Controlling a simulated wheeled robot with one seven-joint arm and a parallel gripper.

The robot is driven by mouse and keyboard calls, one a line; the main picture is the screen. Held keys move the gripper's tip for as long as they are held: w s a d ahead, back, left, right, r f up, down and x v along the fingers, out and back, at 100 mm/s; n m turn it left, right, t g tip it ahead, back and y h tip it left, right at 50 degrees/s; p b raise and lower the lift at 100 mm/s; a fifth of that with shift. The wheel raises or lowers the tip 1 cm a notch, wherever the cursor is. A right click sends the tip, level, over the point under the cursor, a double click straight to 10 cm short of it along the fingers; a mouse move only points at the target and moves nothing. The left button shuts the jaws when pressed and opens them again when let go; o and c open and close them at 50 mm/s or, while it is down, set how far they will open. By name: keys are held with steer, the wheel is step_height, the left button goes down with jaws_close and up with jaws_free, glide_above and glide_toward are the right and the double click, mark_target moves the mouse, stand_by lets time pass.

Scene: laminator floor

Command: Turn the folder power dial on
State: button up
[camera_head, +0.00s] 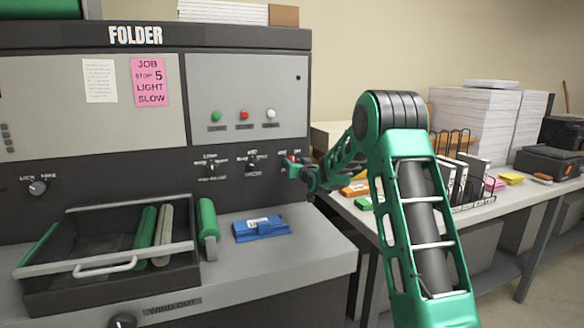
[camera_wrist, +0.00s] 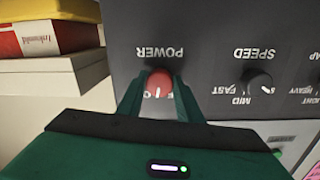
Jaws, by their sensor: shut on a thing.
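The red power dial (camera_wrist: 159,83) sits on the dark panel under the upside-down word POWER in the wrist view. My gripper (camera_wrist: 158,77) has a green finger on either side of the dial and is shut on it. A white mark shows on the dial, pointing down the picture; part of the lettering there is hidden by the fingers. In the head view, my gripper (camera_head: 297,166) is at the right end of the FOLDER machine's panel (camera_head: 135,35), and the dial (camera_head: 291,159) shows only as a small red patch.
The black speed dial (camera_wrist: 257,83) is beside the power dial. A blue object (camera_head: 262,229) and an open tray with rollers (camera_head: 105,268) are on the machine's ledge. A table (camera_head: 480,212) with paper stacks and a wire rack stands at the right.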

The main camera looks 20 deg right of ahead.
steer(key=shift+a+f+m+y, duration=0.1)
steer(key=shift+m+y, duration=0.05)
steer(key=shift+m, duration=1.55)
steer(key=shift+f+m+y, duration=0.1)
steer(key=shift+m+y, duration=0.05)
steer(key=shift+m, duration=1.55)
steer(key=o, duration=1)
steer(key=shift+o, duration=0.2)
steer(key=shift+r, duration=0.15)
